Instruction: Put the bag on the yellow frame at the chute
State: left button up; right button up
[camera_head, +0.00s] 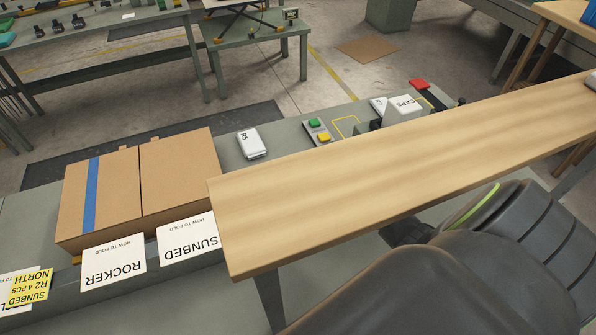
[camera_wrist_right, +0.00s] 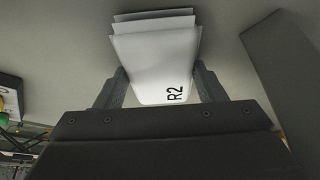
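A white bag marked R2 (camera_wrist_right: 160,65) fills the gap between the fingers of my right gripper (camera_wrist_right: 159,68) in the right wrist view. Both fingers meet its sides, so the gripper appears shut on it. The R2 bag also shows in the head view (camera_head: 378,105), partly hidden behind a block marked CAPS (camera_head: 403,108). A yellow outlined frame (camera_head: 345,121) is on the grey bench, left of the bag; its visible part is bare and the plank hides its near side. I cannot make out a chute. My left gripper is not in view.
A wooden plank (camera_head: 400,165) crosses in front of the bench. Another white bag, marked R5 (camera_head: 251,143), lies beside a panel with green and yellow buttons (camera_head: 318,132). A cardboard box (camera_head: 180,175) and instruction cards (camera_head: 113,262) are at left. A red item (camera_head: 418,84) is beyond CAPS.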

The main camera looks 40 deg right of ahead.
jog(key=c, duration=0.4)
jog(key=shift+o, duration=0.2)
notch_tip(320, 180, up, 10)
jog(key=b, duration=0.1)
dwell(0.4)
